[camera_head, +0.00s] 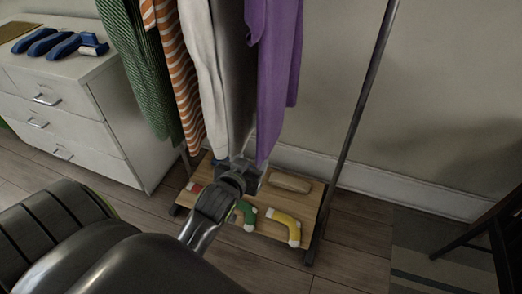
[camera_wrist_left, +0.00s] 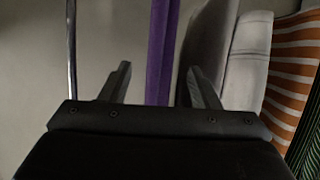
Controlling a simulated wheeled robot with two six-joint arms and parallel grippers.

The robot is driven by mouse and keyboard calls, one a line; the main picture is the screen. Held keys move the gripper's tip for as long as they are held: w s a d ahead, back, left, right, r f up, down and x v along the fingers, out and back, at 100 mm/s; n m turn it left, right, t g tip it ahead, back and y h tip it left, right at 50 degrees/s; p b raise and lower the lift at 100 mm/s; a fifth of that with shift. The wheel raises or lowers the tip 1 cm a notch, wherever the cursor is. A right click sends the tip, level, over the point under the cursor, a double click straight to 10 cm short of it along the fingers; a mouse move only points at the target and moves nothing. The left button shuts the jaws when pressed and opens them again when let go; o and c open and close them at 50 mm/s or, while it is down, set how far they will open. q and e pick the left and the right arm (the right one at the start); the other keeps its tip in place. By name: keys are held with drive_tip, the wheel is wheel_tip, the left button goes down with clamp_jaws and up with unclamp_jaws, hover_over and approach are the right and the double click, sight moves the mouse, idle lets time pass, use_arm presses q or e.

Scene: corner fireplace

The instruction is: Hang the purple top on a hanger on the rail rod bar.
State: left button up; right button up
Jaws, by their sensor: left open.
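The purple top (camera_head: 277,70) hangs down at the right end of a row of clothes in the head view; its upper part is cut off. In the left wrist view the purple top (camera_wrist_left: 162,45) is a narrow upright strip, seen in the gap between the fingers. My left gripper (camera_head: 240,168) is low, near the purple top's bottom end. In the left wrist view my left gripper (camera_wrist_left: 160,78) is open, its two fingers spread; I cannot tell if the cloth lies between them or beyond. The rail rod bar and hanger are out of view. My right gripper is not in view.
Grey-white (camera_head: 206,70), orange-striped (camera_head: 178,80) and green (camera_head: 142,60) garments hang to the left. The rack's right post (camera_head: 357,110) rises beside a wooden base board (camera_head: 262,222) carrying several small items. A white dresser (camera_head: 75,115) stands left; a dark chair (camera_head: 490,230) right.

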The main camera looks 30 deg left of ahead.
sight(262, 149)
use_arm(q)
drive_tip(key=b+x, duration=0.1)
drive_tip(key=x, duration=0.8)
drive_tip(key=shift+w, duration=0.1)
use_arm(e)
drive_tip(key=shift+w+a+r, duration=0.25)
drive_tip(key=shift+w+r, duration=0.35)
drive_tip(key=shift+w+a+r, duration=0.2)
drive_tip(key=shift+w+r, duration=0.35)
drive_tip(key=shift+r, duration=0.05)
use_arm(q)
drive_tip(key=c, duration=1.2)
drive_tip(key=shift+r, duration=0.2)
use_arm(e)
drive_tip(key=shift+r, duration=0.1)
